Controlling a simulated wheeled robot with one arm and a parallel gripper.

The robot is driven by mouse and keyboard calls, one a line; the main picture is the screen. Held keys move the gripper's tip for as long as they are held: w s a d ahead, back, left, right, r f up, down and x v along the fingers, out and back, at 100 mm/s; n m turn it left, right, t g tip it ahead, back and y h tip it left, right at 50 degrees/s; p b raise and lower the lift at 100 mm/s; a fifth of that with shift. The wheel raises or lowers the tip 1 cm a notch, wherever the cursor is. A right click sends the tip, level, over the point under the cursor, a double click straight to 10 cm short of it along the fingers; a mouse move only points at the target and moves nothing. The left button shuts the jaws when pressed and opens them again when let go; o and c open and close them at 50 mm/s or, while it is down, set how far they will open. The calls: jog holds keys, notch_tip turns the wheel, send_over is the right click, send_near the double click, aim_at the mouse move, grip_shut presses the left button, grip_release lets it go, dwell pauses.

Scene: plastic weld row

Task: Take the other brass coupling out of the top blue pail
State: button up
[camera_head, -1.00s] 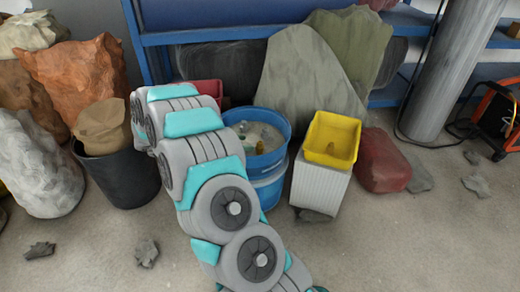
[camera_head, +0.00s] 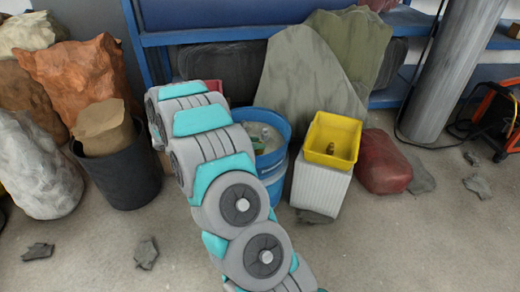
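The top blue pail (camera_head: 272,118) sits on another blue pail (camera_head: 275,180) in the middle of the head view. My arm covers its left part. Inside it is pale material with a few small items, one greenish and one clear, too small to name surely. A small brass-coloured piece (camera_head: 330,148), which looks like a coupling, stands in the yellow bin (camera_head: 347,160) on a white ribbed box. I cannot make out a coupling in the pail. My gripper is not visible; the far end of my arm is hidden behind its own links.
A red sack-like object (camera_head: 385,165) lies right of the white ribbed box (camera_head: 318,188). A black bin (camera_head: 120,172) with a paper bag stands at left. Grey slabs and blue shelving are behind the pails. Rubble pieces lie on the otherwise open floor.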

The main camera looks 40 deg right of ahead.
grip_shut()
dwell(0.5)
